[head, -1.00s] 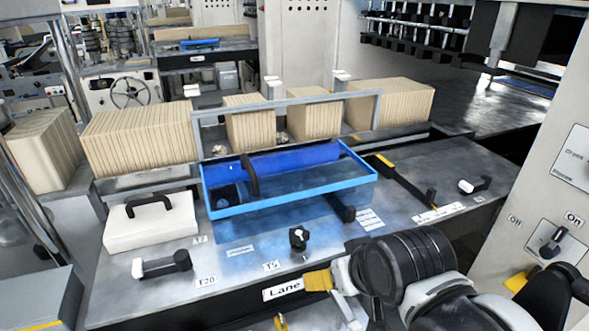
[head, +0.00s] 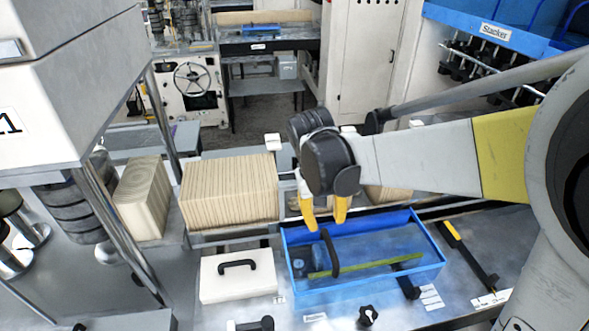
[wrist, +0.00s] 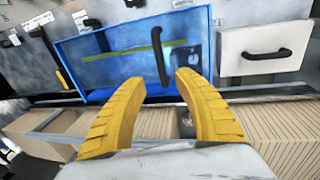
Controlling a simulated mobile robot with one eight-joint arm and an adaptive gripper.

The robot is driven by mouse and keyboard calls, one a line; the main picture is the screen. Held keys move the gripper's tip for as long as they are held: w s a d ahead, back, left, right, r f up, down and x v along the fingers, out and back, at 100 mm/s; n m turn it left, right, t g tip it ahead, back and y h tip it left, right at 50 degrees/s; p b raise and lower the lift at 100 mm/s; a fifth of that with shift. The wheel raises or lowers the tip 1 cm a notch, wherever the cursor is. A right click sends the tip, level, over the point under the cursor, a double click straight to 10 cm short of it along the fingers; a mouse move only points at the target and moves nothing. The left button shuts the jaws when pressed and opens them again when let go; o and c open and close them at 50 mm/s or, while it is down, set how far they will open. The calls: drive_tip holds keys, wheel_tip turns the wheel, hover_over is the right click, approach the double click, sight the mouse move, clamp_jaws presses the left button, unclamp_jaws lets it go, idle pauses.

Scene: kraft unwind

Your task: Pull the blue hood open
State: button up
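The blue hood (head: 430,268) is a see-through box with bright blue edges on the machine table. It looks closed. Its black curved handle (head: 331,253) stands near its left end. My gripper (head: 325,226) has two yellow fingers, spread apart and pointing down over the hood's back left part, close to the handle. In the wrist view, the hood (wrist: 205,28) lies beyond the open fingers (wrist: 159,80). The handle (wrist: 158,58) lines up with the gap between the fingertips, just ahead of them. I cannot tell whether anything touches.
A white cover (head: 262,284) with a black handle sits left of the hood. Stacks of brown sheets (head: 229,190) stand behind, along a grey rail. A yellow-and-black lever (head: 468,255) lies to the right. A black knob (head: 367,315) stands in front.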

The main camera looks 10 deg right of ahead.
sight(329, 244)
drive_tip(key=f, duration=0.3)
drive_tip(key=d+f, duration=0.1)
drive_tip(key=f, duration=0.6)
drive_tip(key=shift+w+d+f, duration=0.15)
drive_tip(key=shift+d, duration=0.25)
clamp_jaws()
